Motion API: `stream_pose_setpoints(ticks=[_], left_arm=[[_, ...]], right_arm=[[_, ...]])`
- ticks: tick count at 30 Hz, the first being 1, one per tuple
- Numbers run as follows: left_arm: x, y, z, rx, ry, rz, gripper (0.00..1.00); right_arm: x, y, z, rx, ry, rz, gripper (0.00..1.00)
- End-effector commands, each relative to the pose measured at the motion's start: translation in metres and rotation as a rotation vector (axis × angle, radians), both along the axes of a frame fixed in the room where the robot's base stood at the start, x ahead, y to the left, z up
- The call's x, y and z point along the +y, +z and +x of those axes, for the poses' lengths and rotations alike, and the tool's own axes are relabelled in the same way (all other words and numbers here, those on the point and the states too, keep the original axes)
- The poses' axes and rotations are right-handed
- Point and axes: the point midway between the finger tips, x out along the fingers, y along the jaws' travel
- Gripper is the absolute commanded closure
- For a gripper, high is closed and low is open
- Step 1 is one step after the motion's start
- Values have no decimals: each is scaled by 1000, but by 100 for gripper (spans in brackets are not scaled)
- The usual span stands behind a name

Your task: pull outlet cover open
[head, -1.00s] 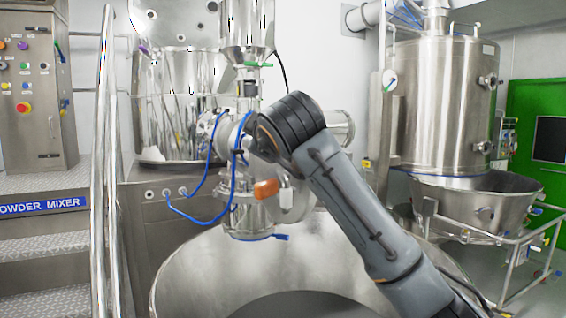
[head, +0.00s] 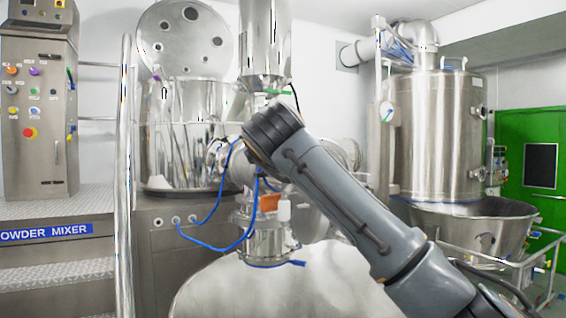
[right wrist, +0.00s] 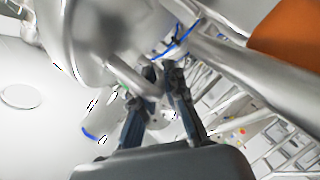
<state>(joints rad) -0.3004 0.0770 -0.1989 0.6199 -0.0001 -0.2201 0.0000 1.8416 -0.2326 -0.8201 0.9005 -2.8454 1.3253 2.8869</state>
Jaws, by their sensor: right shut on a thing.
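In the right wrist view a rounded shiny metal body, seemingly the outlet cover (right wrist: 85,35), fills the upper left, with a bar-like metal handle (right wrist: 122,75) on it. My right gripper (right wrist: 162,72) has its dark fingers close together at the end of this handle and is shut on it. In the head view my right arm crosses in front of the outlet assembly (head: 268,243) and hides the right gripper and most of the cover. My left gripper is in neither view.
Blue hoses (head: 222,249) loop beside the outlet, and an orange part (head: 269,203) sits on it. A large rounded metal vessel (head: 260,295) lies below. The powder mixer steps and rail (head: 124,190) stand left; a steel tank (head: 437,135) stands right.

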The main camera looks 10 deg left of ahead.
Motion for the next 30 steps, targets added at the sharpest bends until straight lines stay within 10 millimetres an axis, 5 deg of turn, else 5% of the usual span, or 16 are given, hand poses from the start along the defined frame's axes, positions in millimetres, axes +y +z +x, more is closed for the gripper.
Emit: stream_pose_setpoints(ticks=[3,4,7,20,30], left_arm=[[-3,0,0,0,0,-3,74],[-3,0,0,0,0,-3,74],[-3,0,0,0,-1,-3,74],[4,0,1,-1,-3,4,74],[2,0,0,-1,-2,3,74]], right_arm=[[4,-1,-1,0,10,0,100],[4,-1,-1,0,10,0,86],[3,0,-1,-1,8,1,66],[-1,2,-5,-2,2,1,65],[-5,14,-58,-5,4,0,65]])
